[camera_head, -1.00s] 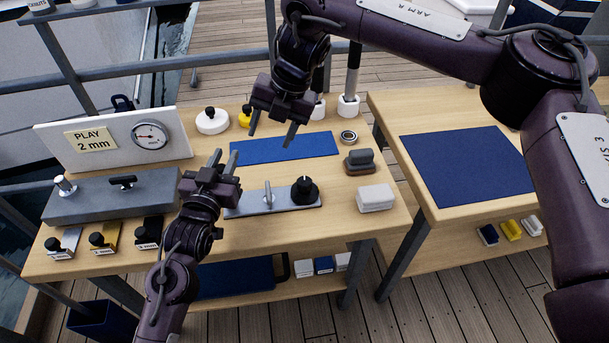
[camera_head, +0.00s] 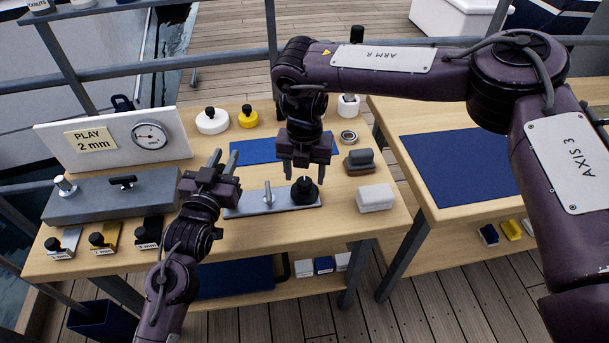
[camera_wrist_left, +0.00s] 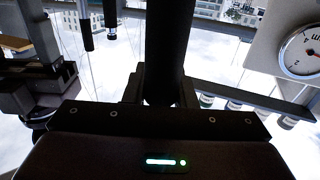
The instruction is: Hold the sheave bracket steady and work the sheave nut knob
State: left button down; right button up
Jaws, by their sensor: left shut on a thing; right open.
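The sheave bracket (camera_head: 245,207) is a grey plate on the wooden bench, with a thin upright pin. The black sheave nut knob (camera_head: 305,192), with a white mark, stands near its right end. My left gripper (camera_head: 222,170) is at the plate's left end, hiding it. In the left wrist view it is shut on a dark upright post (camera_wrist_left: 168,50); the head view hides where the post joins the bracket. My right gripper (camera_head: 298,172) is open and points down just above and behind the knob; contact with it is not visible.
A dial gauge (camera_head: 150,135) stands on a white board marked PLAY 2 mm. A blue mat (camera_head: 252,151) lies behind the bracket. A white block (camera_head: 375,197) and a dark-handled block (camera_head: 359,161) sit to the right.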

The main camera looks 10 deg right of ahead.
pick_arm(q)
jog(key=shift+f, duration=0.35)
pick_arm(e)
jog(key=shift+f, duration=0.85)
jog(key=shift+c, duration=0.5)
jog(key=c, duration=0.9)
